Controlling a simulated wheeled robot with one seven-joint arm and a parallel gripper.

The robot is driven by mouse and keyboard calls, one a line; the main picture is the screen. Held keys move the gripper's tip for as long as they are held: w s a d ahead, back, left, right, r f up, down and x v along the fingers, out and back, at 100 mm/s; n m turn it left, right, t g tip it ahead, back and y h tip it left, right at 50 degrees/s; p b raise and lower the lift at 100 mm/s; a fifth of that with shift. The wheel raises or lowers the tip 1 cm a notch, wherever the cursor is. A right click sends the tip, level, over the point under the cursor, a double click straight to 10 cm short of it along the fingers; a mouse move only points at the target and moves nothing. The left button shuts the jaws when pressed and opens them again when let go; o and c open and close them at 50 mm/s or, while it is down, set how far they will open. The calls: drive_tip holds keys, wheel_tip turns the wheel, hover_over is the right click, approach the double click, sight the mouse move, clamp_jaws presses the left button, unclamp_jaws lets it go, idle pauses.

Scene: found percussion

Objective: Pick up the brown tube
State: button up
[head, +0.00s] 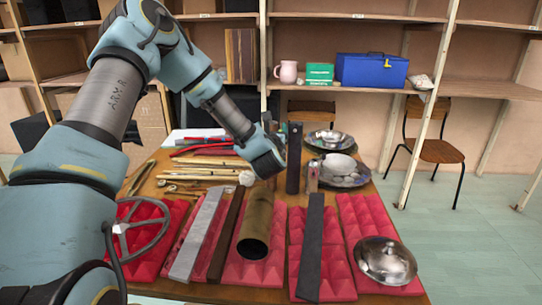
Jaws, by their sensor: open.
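The brown tube (256,226) lies on red pyramid-textured foam near the middle of the table, its open end facing me. Its sides are brownish metal, and its inside is dark. My arm reaches in from the left, and its dark end with my gripper (268,160) is above and just beyond the tube's far end. My gripper is open and apart from the tube. Its fingertips are hard to make out against the dark upright piece (294,158) beside it.
A dark flat bar (311,250) lies right of the tube; a brown strip (226,240) and grey bar (199,238) lie left. A metal bowl (386,260) sits at front right. A hand wheel (141,228) is at left. Mallets and rods (196,164) crowd the back left.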

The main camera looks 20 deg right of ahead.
clamp_jaws()
idle(0.8)
